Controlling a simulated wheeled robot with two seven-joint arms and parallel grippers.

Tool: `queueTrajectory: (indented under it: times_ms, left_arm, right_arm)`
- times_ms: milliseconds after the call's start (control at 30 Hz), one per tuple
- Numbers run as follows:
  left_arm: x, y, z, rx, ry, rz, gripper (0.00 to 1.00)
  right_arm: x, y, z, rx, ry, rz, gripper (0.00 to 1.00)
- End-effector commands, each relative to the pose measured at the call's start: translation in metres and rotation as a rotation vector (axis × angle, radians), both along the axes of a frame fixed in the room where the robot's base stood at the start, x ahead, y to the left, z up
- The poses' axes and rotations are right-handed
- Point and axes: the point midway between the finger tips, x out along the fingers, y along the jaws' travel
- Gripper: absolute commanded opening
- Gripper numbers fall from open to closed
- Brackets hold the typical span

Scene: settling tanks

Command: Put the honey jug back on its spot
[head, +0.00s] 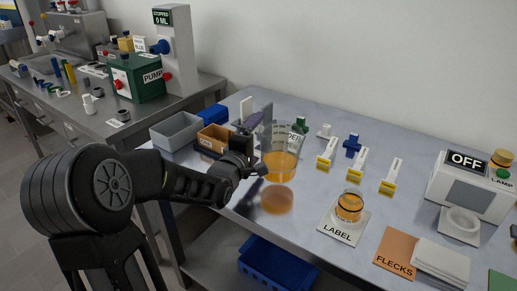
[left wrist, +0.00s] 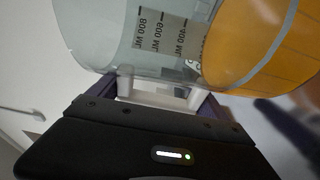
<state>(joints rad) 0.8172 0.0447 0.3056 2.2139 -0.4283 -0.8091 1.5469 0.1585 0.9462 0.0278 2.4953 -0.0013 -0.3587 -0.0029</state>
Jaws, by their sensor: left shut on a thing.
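The honey jug (head: 281,163) is a clear beaker-like jug with amber honey in its lower part. It also fills the top of the left wrist view (left wrist: 150,40), where its printed mL scale shows. My right gripper is not in view.
Right of the jug, a small amber jar (head: 349,207) stands on a LABEL card (head: 341,229). Several yellow-and-white pieces (head: 327,155) stand behind it. A grey bin (head: 176,131) and an orange-brown box (head: 213,137) are to the left. A FLECKS card (head: 396,251) lies front right.

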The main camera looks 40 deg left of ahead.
Motion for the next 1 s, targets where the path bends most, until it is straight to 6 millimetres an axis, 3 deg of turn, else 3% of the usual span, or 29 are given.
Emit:
queueTrajectory:
  times_ms: [233,533,933,967,1000]
  left_arm:
    - [0.0,0.0,0.0,0.001,-0.004,0.0,0.15]
    - [0.0,0.0,-0.034,-0.001,-0.002,0.0,0.15]
    - [0.0,0.0,-0.039,0.001,-0.004,0.0,0.15]
    - [0.0,0.0,-0.04,0.0,0.0,0.0,0.9]
    - [0.0,0.0,-0.039,0.0,0.0,0.0,0.93]
  right_arm:
    - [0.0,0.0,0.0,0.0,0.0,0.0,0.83]
    - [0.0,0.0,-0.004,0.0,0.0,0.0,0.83]
    - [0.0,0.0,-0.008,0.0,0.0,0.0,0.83]
    - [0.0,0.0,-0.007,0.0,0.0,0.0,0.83]
    - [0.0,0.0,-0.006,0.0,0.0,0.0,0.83]
